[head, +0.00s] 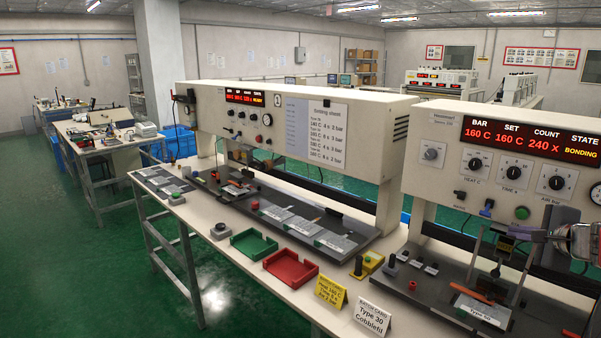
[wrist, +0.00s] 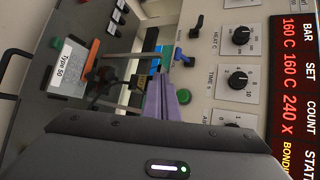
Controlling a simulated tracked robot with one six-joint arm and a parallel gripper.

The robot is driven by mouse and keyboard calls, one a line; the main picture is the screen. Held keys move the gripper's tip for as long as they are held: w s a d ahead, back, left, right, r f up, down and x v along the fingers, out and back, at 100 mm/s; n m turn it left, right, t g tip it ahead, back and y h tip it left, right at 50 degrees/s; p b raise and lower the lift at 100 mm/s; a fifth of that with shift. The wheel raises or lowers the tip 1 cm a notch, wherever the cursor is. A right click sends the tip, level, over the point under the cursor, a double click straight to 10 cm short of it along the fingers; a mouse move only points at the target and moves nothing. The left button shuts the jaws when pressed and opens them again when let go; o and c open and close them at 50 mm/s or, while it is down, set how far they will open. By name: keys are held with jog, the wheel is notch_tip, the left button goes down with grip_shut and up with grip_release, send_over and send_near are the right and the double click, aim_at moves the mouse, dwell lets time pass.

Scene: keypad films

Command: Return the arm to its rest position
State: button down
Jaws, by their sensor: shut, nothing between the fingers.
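My gripper (head: 528,234) is at the right edge of the head view, in front of the right bonding machine (head: 440,167) and above its bed. In the wrist view, its purple fingers (wrist: 161,84) are together with nothing between them. They are close to the machine's front panel, by the green button (wrist: 183,96). The display (head: 535,142) reads BAR 160 C, SET 160 C, COUNT 240 X, STATE BONDING. A piece labelled Type 50 (head: 481,310) lies on the bed below; it also shows in the wrist view (wrist: 67,68).
Knobs (wrist: 239,36) stick out from the panel near my gripper. A second machine (head: 300,100) stands to the left. A green tray (head: 254,245), a red tray (head: 290,268), a yellow card (head: 331,290) and a white batch card (head: 372,318) stand along the bench front. Green floor (head: 110,290) is open at left.

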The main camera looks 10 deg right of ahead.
jog(key=s+a+f+n+g+y, duration=0.25)
jog(key=s+a+f+n, duration=0.2)
jog(key=a, duration=0.55)
jog(key=s+a+f+n+g+y, duration=0.1)
jog(key=s+a+f+n+g, duration=0.3)
jog(key=a, duration=0.5)
jog(key=s+a+n, duration=0.7)
jog(key=a, duration=0.6)
jog(key=s+a+n+h, duration=0.1)
jog(key=s+a+n, duration=0.6)
jog(key=a, duration=0.5)
jog(key=shift+s+a+f, duration=0.15)
jog(key=shift+a+f, duration=0.05)
jog(key=shift+a, duration=0.2)
